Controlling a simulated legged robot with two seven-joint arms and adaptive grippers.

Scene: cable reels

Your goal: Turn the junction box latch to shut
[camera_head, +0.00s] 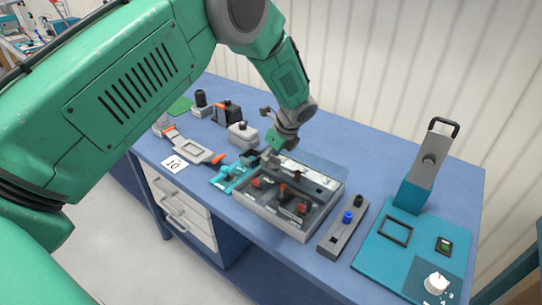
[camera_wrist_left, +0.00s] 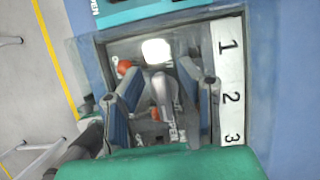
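The junction box (camera_head: 240,202) is a shallow grey box with a clear cover on the blue table. Several red-orange parts (camera_head: 302,208) show inside it. My left gripper (camera_head: 258,160) reaches down from above at the box's back left corner. In the left wrist view, the two blue-grey fingers of the gripper (camera_wrist_left: 160,72) stand apart. A grey lever-like part (camera_wrist_left: 160,86), which looks like a latch, lies between them beside a label with letters like OPEN. I cannot tell whether the fingers touch it. An orange knob (camera_wrist_left: 125,67) shows near the left finger. My right gripper is out of view.
A white strip numbered 1, 2, 3 (camera_wrist_left: 230,80) runs along the box. A teal fixture (camera_head: 222,180) adjoins its left side. A grey block with a blue knob (camera_head: 345,222) and a teal panel with a tall handle (camera_head: 390,262) stand to the right. Grey devices (camera_head: 241,135) stand behind left.

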